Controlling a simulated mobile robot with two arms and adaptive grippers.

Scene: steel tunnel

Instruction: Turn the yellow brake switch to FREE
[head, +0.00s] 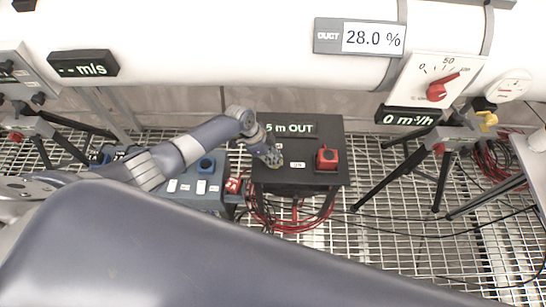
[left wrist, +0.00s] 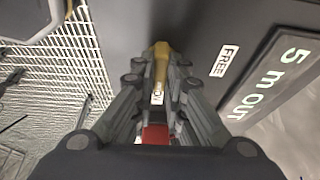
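The yellow brake switch (left wrist: 161,58) shows in the left wrist view on the dark top of a box, between my left gripper's fingers. My left gripper (left wrist: 160,75) has a finger close against each side of the switch, with no clear gap, so it looks shut on it. A white label (left wrist: 157,98) shows between the fingers, and a FREE label (left wrist: 225,60) lies to the right of the switch. In the head view my left gripper (head: 272,157) is low over the left part of the black box (head: 295,178) and mostly hides the switch. My right gripper is not in view.
A display reading "5 m OUT" (head: 291,129) and a red switch (head: 327,158) are on the same box. A blue-grey case (head: 203,193) stands to its left. Red cables (head: 290,222) lie below on the grating. A white duct (head: 230,40) runs behind.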

